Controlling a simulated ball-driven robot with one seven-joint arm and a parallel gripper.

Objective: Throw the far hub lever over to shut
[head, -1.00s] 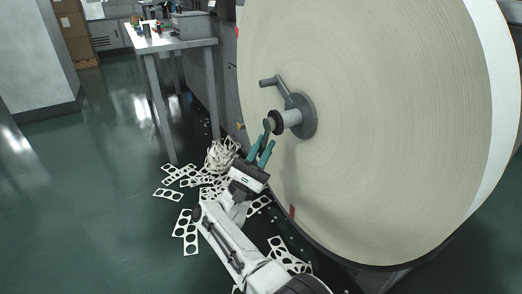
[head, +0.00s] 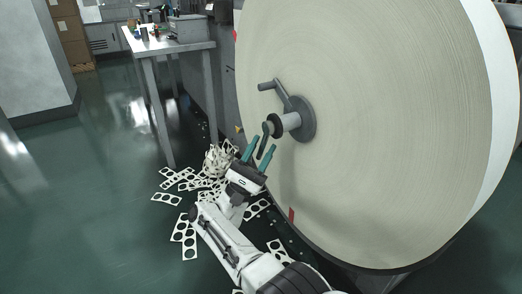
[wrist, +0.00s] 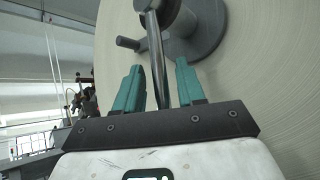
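The hub (head: 302,121) sticks out from the middle of a large paper reel. A dark lever (head: 263,139) hangs down, slightly tilted, from the black disc at the hub's outer end. My gripper (head: 259,150) is open just below the disc. In the wrist view the lever (wrist: 156,58) runs down between the two teal fingers (wrist: 160,82), with a gap visible on each side. Its lower end is hidden behind the gripper body. A grey crank arm with a round handle (head: 267,86) points up and left from the hub flange; the handle also shows in the wrist view (wrist: 128,43). I cannot tell which lever is the far one.
The paper reel (head: 370,150) fills the right side. Punched white scraps (head: 185,225) lie on the floor around my arm. A workbench (head: 165,42) with small items stands at the back left. The green floor (head: 80,200) at left is clear.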

